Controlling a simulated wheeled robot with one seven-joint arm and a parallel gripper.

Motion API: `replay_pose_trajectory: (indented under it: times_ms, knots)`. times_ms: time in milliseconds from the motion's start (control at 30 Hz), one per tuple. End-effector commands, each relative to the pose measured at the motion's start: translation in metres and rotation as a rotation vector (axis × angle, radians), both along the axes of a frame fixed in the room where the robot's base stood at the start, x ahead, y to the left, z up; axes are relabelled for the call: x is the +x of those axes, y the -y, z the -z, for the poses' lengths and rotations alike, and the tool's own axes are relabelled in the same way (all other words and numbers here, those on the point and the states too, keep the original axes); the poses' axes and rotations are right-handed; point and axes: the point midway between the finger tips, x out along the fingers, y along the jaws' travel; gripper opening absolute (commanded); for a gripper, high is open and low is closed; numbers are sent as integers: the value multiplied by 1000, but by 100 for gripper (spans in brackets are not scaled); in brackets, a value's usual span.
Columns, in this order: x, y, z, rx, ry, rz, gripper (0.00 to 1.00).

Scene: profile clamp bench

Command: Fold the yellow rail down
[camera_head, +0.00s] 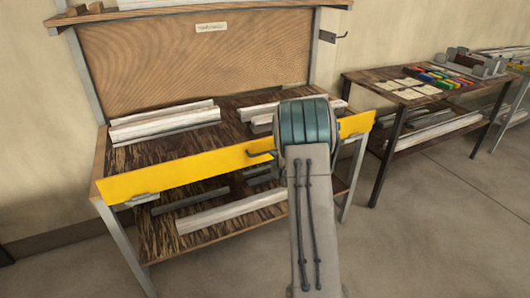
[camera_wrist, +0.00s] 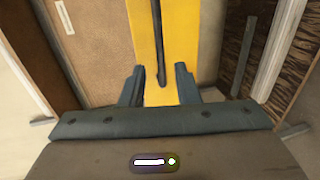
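The yellow rail (camera_head: 190,168) stands on edge along the front of the bench, its broad face turned outward. It also fills the middle of the wrist view (camera_wrist: 180,45). A thin dark handle (camera_head: 260,153) sticks out from the rail, just left of my wrist. In the wrist view the dark handle (camera_wrist: 157,40) runs down the rail's face, between my fingers. My gripper (camera_wrist: 159,69) is open, one finger on each side of the handle, with a gap to both. I cannot tell how deep the handle sits between them. In the head view my wrist hides the fingers.
Pale profiles (camera_head: 165,122) lie on the bench top (camera_head: 150,152) behind the rail, and others on the lower shelf (camera_head: 205,229). A brown panel (camera_head: 200,58) rises behind. A side table (camera_head: 362,82) with cards and coloured blocks stands right. The floor in front is clear.

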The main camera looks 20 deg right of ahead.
Motion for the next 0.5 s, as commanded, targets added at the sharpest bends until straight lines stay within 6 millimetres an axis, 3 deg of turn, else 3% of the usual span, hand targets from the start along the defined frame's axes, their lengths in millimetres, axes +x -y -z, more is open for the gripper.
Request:
replay_pose_trajectory:
  times_ms: [200,500]
  knots:
    - [41,-2,8,-1,-1,-1,29]
    - [74,-2,15,0,-1,1,29]
